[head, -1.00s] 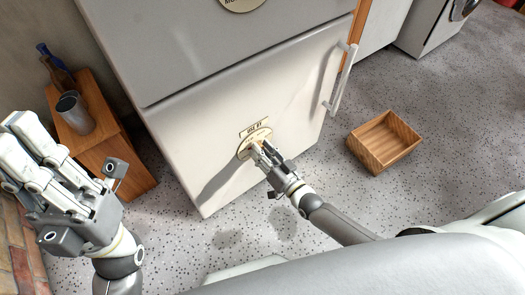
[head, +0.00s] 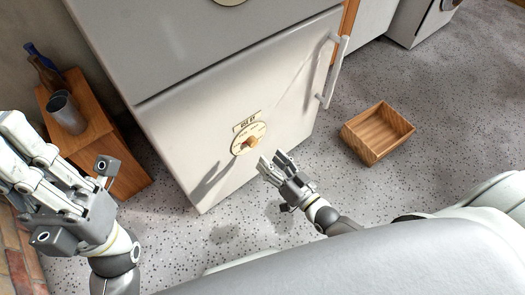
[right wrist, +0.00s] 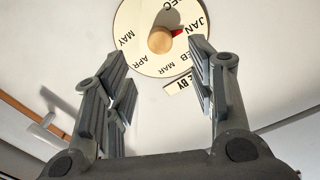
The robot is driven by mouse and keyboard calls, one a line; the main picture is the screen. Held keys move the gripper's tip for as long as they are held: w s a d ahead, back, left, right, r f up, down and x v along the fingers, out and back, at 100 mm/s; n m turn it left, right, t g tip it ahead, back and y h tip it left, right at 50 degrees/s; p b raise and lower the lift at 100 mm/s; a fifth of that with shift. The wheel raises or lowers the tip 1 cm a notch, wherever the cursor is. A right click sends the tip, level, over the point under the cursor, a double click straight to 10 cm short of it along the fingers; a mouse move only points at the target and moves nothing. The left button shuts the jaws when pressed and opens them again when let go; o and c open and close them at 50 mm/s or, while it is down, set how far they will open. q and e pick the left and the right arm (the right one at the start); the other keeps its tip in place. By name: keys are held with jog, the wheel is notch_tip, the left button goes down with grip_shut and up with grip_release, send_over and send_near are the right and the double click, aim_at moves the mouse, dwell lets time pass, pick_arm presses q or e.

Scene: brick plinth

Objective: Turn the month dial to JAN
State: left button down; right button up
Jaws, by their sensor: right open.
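The round cream month dial (head: 240,149) is on the white front of an appliance, with a wooden knob (head: 251,142) at its centre. In the right wrist view the dial (right wrist: 135,25) shows month names, and a red mark beside the knob (right wrist: 160,40) points at JAN. My right gripper (head: 274,160) is open and empty, a short way off the dial; its fingers (right wrist: 160,85) are spread below the knob in the wrist view. My left gripper (head: 30,155) is at the far left, away from the dial; its fingertips are partly cut off.
A USE BY label (head: 246,121) is beside the dial. A door handle (head: 333,72) is on the appliance's right edge. An open wooden box (head: 378,130) lies on the floor to the right. A wooden stand (head: 118,165) holds a grey cup (head: 65,112) at left.

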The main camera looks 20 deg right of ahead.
jog(key=shift+v, duration=2.15)
